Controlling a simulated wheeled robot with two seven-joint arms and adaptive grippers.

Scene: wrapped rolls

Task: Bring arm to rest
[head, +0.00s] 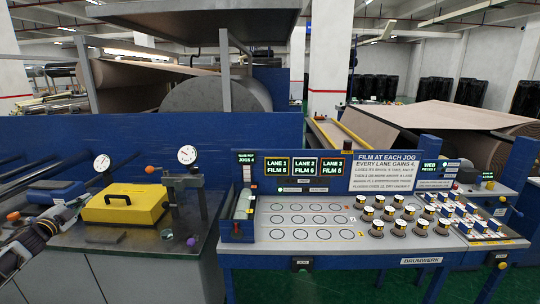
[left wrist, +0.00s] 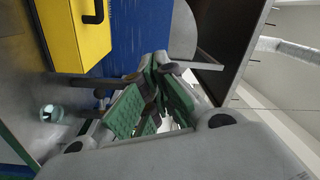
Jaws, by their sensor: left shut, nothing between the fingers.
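My left arm (head: 38,235) comes in from the left edge in the head view, over the left end of the grey bench. Its gripper (head: 75,203) is beside the yellow case, at the case's left. In the left wrist view the green-padded fingers (left wrist: 150,105) are closed together with nothing held between them. My right gripper does not show in either view.
The yellow case (head: 122,208) with a black handle sits on the bench (head: 110,238). A gauge stand (head: 187,185) is to its right. Further right, a blue-framed table (head: 340,245) holds several wrapped rolls (head: 398,215). A blue wall (head: 110,140) runs behind.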

